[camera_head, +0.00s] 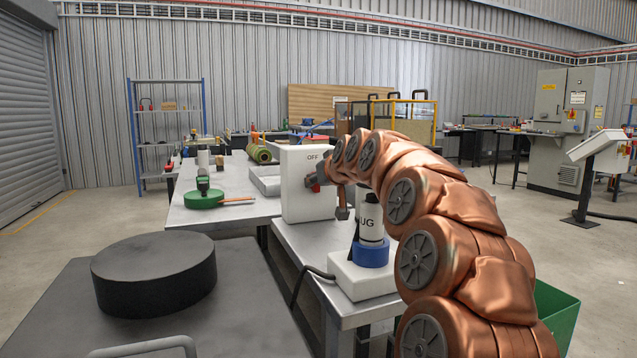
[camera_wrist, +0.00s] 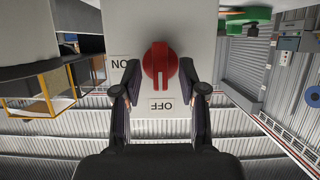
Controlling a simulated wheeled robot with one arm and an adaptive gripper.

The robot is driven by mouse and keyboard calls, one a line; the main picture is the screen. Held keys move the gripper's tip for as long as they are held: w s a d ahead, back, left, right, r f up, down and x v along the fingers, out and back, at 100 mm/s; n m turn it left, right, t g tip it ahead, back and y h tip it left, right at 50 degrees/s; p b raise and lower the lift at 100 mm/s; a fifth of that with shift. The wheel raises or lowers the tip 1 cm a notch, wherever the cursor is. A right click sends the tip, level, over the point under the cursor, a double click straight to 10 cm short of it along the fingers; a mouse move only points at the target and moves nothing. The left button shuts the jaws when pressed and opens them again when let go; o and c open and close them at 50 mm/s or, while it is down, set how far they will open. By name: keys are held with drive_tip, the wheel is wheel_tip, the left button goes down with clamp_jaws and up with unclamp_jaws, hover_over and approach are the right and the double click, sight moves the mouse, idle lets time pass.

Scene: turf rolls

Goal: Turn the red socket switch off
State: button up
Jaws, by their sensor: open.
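A red rotary switch (camera_wrist: 160,67) sits on the face of a white box (camera_head: 300,210), which stands upright on a bench. The wrist view is upside down. There the switch's long bar runs up and down, with a dark line at its end towards the OFF label (camera_wrist: 161,104). The ON label (camera_wrist: 119,65) is to the left. My gripper (camera_wrist: 160,72) is open, its fingers on either side of the switch; I cannot tell whether they touch it. In the head view my gripper (camera_head: 325,180) is in front of the box and mostly covers the switch.
A white cylinder (camera_head: 371,222) lettered "UG", with a blue base, stands on a white block (camera_head: 360,276) with a black cable, close beside my arm. A black disc (camera_head: 150,275) lies on the dark near table. A green reel (camera_head: 204,198) lies on the bench.

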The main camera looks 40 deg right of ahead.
drive_tip(key=v, duration=0.6)
idle(0.5)
drive_tip(key=s+a+f+n+g+y+p, duration=0.1)
drive_tip(key=s+a+g+y+p, duration=0.3)
drive_tip(key=a+p, duration=0.65)
drive_tip(key=s+a+f+n+g+p, duration=0.15)
drive_tip(key=s+a+p, duration=0.5)
drive_tip(key=a, duration=0.65)
drive_tip(key=s+a+g+p, duration=0.3)
drive_tip(key=s+p, duration=0.6)
drive_tip(key=s, duration=0.5)
drive_tip(key=s+a+r+g+p, duration=0.1)
drive_tip(key=s+a+g+p, duration=0.2)
drive_tip(key=s, duration=1.1)
drive_tip(key=g+p, duration=0.3)
drive_tip(key=p, duration=0.3)
drive_tip(key=shift+a+h, duration=0.15)
drive_tip(key=shift+h, duration=0.15)
drive_tip(key=shift+s+r, duration=0.1)
